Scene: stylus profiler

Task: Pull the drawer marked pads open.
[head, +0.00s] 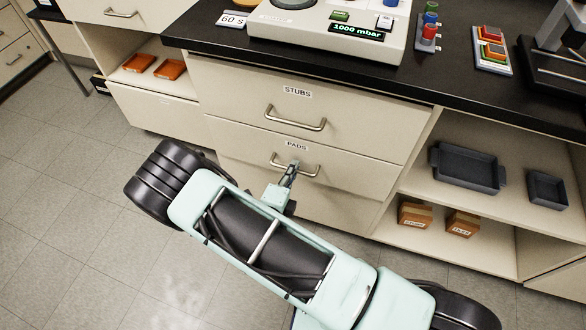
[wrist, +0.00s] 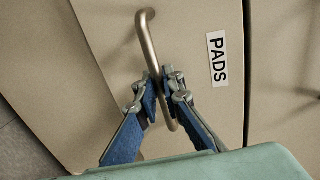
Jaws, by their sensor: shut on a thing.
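The drawer marked pads (head: 245,143) is the lower of two cream drawers under the black worktop, with its label above a metal bar handle (head: 312,174). In the wrist view, the PADS label (wrist: 218,59) appears turned on its side, right of the handle (wrist: 146,36). My gripper (head: 292,168) reaches the handle from the front. In the wrist view, its blue-padded fingers (wrist: 160,88) lie on either side of the bar, shut on it. My arm hides part of the front below the handle.
The drawer marked stubs (head: 240,94) is directly above and looks closed. Open shelves at right hold grey trays (head: 466,168) and small brown boxes (head: 415,214). An instrument (head: 330,22) stands on the worktop (head: 480,105). Tiled floor (head: 70,170) is clear at left.

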